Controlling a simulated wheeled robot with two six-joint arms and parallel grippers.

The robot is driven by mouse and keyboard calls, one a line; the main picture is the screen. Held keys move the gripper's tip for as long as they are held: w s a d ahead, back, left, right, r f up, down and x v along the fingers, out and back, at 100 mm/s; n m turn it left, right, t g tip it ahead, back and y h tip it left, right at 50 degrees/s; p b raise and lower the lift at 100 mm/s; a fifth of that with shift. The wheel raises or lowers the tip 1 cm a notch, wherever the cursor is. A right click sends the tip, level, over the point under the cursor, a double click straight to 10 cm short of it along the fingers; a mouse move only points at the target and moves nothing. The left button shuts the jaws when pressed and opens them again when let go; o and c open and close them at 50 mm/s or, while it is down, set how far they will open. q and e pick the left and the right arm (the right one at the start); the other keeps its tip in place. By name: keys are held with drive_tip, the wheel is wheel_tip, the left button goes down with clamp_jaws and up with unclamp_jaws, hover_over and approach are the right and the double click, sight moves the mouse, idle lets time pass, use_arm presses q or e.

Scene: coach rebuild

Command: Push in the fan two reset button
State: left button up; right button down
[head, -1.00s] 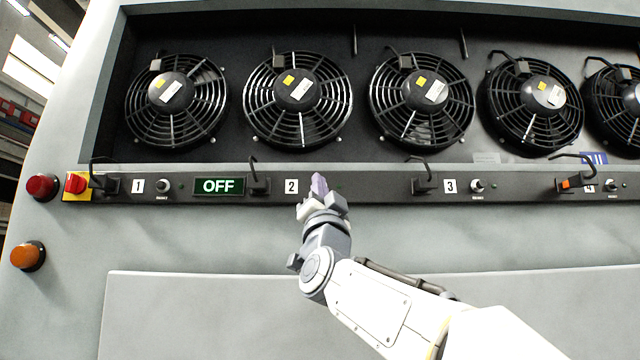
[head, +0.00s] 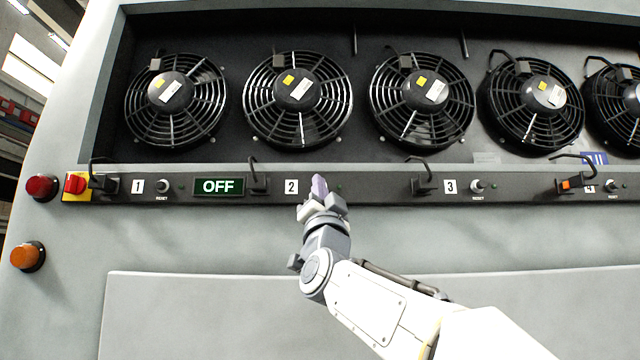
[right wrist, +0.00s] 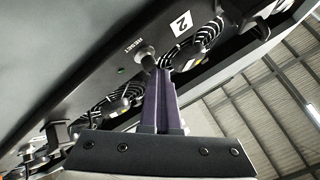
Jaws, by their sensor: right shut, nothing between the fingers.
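The fan two reset button (right wrist: 146,55) is a round knob on the dark panel strip, beside the RESET lettering and the "2" label (right wrist: 181,23) in the right wrist view. In the head view my right gripper hides it, just right of the "2" label (head: 291,187). My right gripper (head: 319,184) is shut and empty, its purple-grey fingers pointing at the panel. In the right wrist view its fingertips (right wrist: 162,68) are at the button's outer end; I cannot tell whether they touch. My left gripper is not in view.
Reset buttons for fans one (head: 162,186) and three (head: 477,186) sit on the same strip (head: 380,190). Hooked black handles (head: 258,180) stick out between them. A red-yellow switch (head: 76,185) and an OFF display (head: 218,186) are at left. Fans sit above.

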drive_tip(key=shift+f, duration=0.1)
idle(0.3)
drive_tip(key=shift+s+b, duration=0.6)
drive_tip(key=shift+s, duration=0.3)
drive_tip(key=shift+s, duration=0.1)
drive_tip(key=s+b, duration=0.2)
drive_tip(key=s, duration=0.2)
drive_tip(key=shift+s, duration=0.4)
